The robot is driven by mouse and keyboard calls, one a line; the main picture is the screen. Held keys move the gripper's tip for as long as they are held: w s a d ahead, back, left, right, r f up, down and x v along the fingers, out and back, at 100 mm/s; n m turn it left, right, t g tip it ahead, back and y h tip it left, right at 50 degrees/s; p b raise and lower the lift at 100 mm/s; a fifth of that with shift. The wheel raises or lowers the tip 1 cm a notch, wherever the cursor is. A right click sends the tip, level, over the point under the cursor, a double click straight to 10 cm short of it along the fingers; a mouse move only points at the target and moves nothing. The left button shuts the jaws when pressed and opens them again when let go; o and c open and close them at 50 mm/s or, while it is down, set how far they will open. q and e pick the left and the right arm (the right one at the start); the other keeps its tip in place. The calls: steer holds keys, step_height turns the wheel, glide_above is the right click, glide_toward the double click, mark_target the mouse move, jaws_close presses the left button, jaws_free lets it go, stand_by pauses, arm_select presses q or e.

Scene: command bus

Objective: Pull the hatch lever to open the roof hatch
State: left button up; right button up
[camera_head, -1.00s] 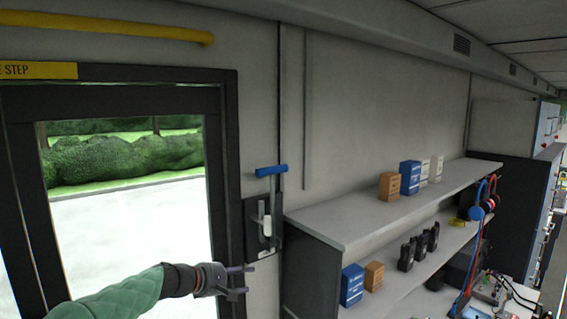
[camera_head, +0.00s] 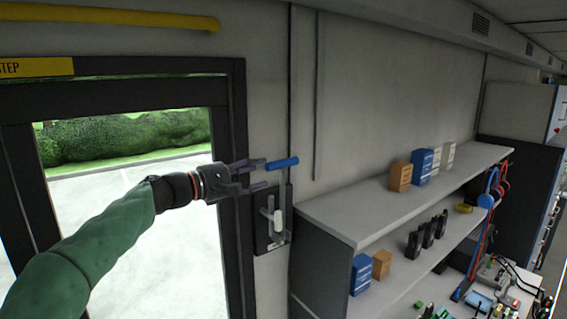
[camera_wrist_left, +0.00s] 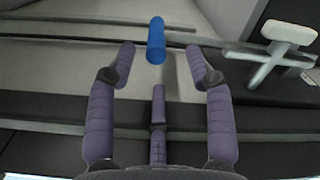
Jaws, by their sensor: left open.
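The hatch lever has a blue handle (camera_head: 282,163) on top of a grey shaft, rising from a dark wall plate (camera_head: 266,240) beside the door frame. A white grip (camera_head: 278,220) stands on the same plate. My left gripper (camera_head: 262,173) is open, just left of the blue handle. In the left wrist view the blue handle (camera_wrist_left: 156,40) lies ahead of the open fingers (camera_wrist_left: 160,62), roughly centred and apart from them. The white grip also shows at the upper right there (camera_wrist_left: 290,32). The roof hatch and my right gripper are not in view.
A door with a dark frame (camera_head: 238,120) and a bright window stands behind my left arm. A shelf unit (camera_head: 345,215) with boxes and radios stands close to the right of the lever. A yellow rail (camera_head: 110,20) runs above the door. The wall above the lever is clear.

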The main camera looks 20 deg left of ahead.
mark_target(282, 165)
arm_select(q)
steer(key=p+x, duration=0.2)
steer(key=x, duration=0.5)
steer(key=shift+r, duration=0.1)
steer(key=shift+w+d, duration=0.45)
steer(key=shift+w, duration=0.05)
steer(key=shift+w, duration=0.1)
jaws_close()
